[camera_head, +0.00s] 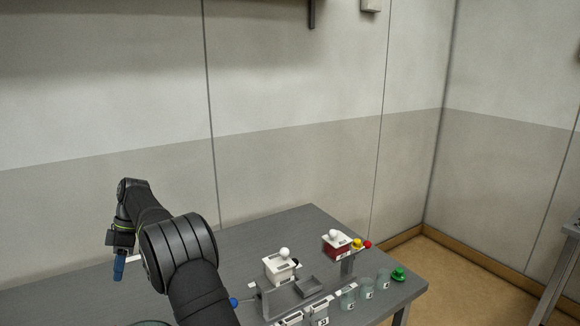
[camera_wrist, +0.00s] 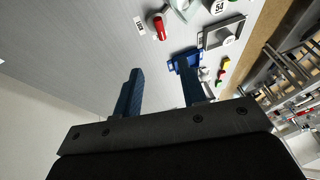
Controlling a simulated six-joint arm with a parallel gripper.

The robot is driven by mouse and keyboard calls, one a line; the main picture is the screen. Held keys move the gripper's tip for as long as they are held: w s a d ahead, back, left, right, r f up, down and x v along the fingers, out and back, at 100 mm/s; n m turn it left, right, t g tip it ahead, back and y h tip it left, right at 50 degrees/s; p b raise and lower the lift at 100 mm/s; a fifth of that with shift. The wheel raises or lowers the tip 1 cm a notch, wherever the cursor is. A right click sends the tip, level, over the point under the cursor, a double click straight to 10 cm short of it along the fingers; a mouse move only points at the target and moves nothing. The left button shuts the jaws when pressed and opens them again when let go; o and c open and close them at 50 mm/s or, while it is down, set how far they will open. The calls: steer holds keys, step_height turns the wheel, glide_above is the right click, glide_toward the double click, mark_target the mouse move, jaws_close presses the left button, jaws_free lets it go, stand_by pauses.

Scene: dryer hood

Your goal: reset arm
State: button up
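My gripper (camera_head: 119,268) shows at the left in the head view, above the left part of the grey table (camera_head: 240,248). Its blue fingers point down. In the wrist view my gripper (camera_wrist: 160,92) has its two blue fingers well apart. Nothing is held between them. A blue object (camera_wrist: 185,61) shows just past the right fingertip in the wrist view, and I cannot tell how far from it. The fingers are apart from the table items in the head view.
On the table are a white box with a round knob (camera_head: 280,267), a red and white box (camera_head: 336,243), a grey tray (camera_head: 309,287), several glass beakers (camera_head: 366,288) and a green item (camera_head: 399,273). A blue ball (camera_head: 234,302) is near my arm. The table's back left is clear.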

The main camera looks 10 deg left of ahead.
steer(key=x, duration=1.7)
steer(key=shift+f, duration=0.1)
steer(key=shift+d+r+m+y, duration=0.1)
steer(key=shift+r+m+y, duration=0.2)
steer(key=shift+m, duration=0.4)
steer(key=shift+m+t, duration=0.3)
steer(key=shift+m, duration=0.2)
steer(key=m+y, duration=0.1)
steer(key=m, duration=0.1)
steer(key=m+t+y, duration=0.1)
steer(key=m, duration=0.2)
steer(key=shift+s+d+t, duration=0.2)
steer(key=shift+t, duration=0.1)
